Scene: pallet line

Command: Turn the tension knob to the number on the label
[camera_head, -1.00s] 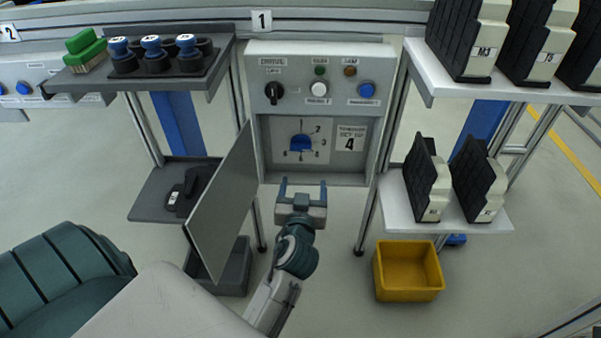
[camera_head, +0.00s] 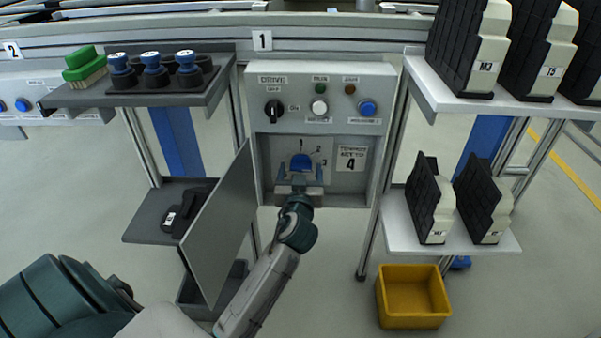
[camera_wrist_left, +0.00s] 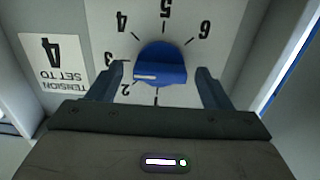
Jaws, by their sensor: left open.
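The blue tension knob (camera_head: 301,162) sits on a numbered dial plate (camera_head: 321,147) in the lower part of the grey control box. The label (camera_head: 351,160) right of it reads "TENSION SET TO 4". In the left wrist view, upside down, the knob (camera_wrist_left: 165,63) has a white mark on its side towards 2 and 3; the exact number is unclear. The label (camera_wrist_left: 52,62) shows there too. My left gripper (camera_head: 300,175) is open, its fingers on either side of the knob and apart from it in the wrist view (camera_wrist_left: 162,75). My right gripper is out of view.
An open grey door panel (camera_head: 217,225) hangs left of the box, close to my left arm. Above the dial are a black drive switch (camera_head: 274,110), a white button (camera_head: 319,107) and a blue button (camera_head: 367,107). A yellow bin (camera_head: 413,297) stands on the floor right.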

